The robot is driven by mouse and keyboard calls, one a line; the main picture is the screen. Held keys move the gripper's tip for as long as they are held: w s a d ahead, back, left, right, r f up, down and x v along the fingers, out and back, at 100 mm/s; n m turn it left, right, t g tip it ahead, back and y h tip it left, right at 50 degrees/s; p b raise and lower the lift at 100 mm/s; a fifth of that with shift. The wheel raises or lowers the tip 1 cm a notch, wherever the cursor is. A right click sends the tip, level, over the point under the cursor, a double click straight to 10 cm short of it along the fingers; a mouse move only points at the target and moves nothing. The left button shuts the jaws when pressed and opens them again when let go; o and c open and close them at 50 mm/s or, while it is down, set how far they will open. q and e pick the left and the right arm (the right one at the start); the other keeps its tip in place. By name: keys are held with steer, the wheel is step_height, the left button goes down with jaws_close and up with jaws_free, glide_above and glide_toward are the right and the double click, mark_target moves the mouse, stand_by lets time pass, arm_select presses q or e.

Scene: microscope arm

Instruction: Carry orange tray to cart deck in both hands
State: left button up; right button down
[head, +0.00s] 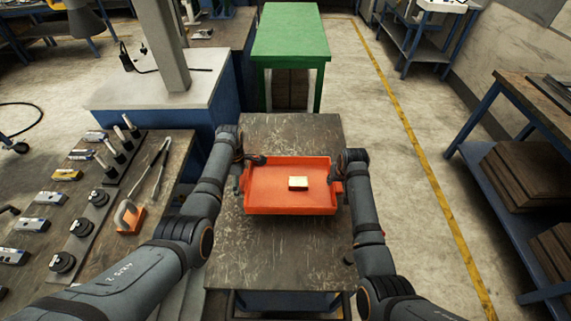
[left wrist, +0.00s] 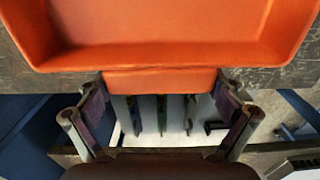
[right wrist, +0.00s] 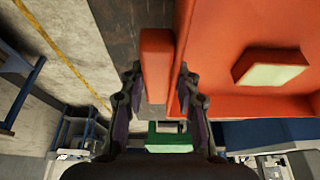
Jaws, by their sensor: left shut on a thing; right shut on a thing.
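The orange tray (head: 270,185) is over the worn grey-brown cart deck (head: 285,255) in the head view. I cannot tell whether it touches the deck. My left gripper (head: 246,170) is shut on the tray's left handle (left wrist: 160,82). My right gripper (head: 337,180) is shut on the tray's right handle (right wrist: 156,65). The tray looks about level.
A green table (head: 290,40) stands beyond the deck. A bench with several tools (head: 150,200) is at the left, beside a pale-topped blue cabinet (head: 160,95). A shelf rack (head: 530,150) is at the right. Open floor with a yellow line (head: 415,140) lies between.

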arm_select(q)
steer(key=shift+d+f+b, duration=0.1)
steer(key=shift+f+b, duration=0.4)
steer(key=shift+f, duration=0.45)
arm_select(e)
steer(key=shift+w+a+f, duration=0.1)
steer(key=shift+a+f, duration=0.05)
steer(key=shift+f, duration=0.3)
steer(key=shift+w+a+f, duration=0.1)
steer(key=shift+a+f, duration=0.05)
steer(key=shift+f, duration=0.25)
arm_select(q)
steer(key=shift+w+r+p, duration=0.1)
steer(key=shift+r+p, duration=0.4)
steer(key=shift+p, duration=0.05)
arm_select(e)
steer(key=shift+r, duration=0.55)
steer(key=shift+s, duration=0.1)
arm_select(q)
steer(key=shift+f, duration=0.1)
arm_select(e)
steer(key=shift+f, duration=0.1)
